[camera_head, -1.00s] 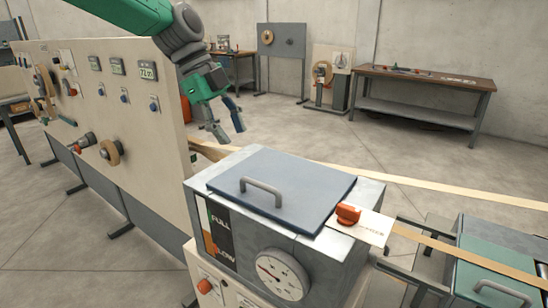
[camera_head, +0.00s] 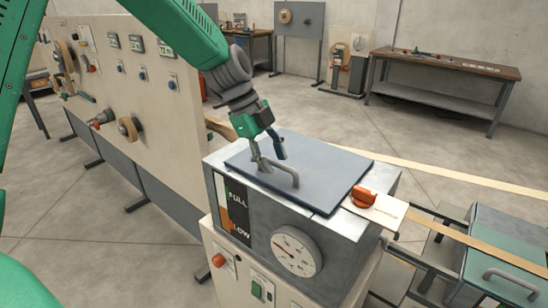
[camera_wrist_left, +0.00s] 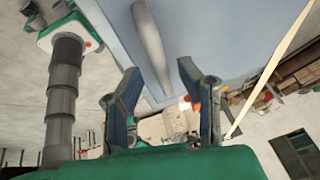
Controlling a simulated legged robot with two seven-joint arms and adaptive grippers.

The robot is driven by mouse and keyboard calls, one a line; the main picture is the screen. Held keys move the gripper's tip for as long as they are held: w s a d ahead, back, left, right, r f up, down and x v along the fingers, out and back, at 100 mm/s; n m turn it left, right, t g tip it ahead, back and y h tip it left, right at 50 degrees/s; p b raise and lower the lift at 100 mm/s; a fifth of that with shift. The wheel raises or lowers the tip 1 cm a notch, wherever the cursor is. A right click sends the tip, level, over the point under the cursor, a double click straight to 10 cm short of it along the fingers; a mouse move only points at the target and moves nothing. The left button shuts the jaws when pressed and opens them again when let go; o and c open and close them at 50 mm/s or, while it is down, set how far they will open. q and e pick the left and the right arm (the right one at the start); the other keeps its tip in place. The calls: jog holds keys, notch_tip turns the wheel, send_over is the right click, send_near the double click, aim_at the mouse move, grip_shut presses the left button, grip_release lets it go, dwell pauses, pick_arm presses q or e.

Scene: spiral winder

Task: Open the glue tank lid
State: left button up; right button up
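The glue tank (camera_head: 262,208) is a grey metal box with a FULL/LOW level strip and a round dial on its front. Its blue-grey lid (camera_head: 325,170) lies flat and shut on top. The lid's grey bar handle (camera_head: 291,174) is near the lid's front left; it also shows in the wrist view (camera_wrist_left: 150,40). My left gripper (camera_head: 271,161) is at the handle, fingers pointing down. In the wrist view its fingers (camera_wrist_left: 162,90) are spread apart, with the bar showing between them and no visible contact. My right gripper is not in view.
An orange-red knob (camera_head: 363,198) sits by the lid's right edge. A beige control panel (camera_head: 150,95) stands left of the tank. A paper strip (camera_head: 460,184) runs behind and right. A workbench (camera_head: 450,65) stands far back on open floor.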

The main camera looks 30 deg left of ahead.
pick_arm(q)
jog(key=shift+w+a+f, duration=0.15)
jog(key=shift+f, duration=0.05)
jog(key=shift+d+r, duration=0.1)
jog(key=shift+d, duration=0.25)
grip_shut()
jog(key=shift+r, duration=0.15)
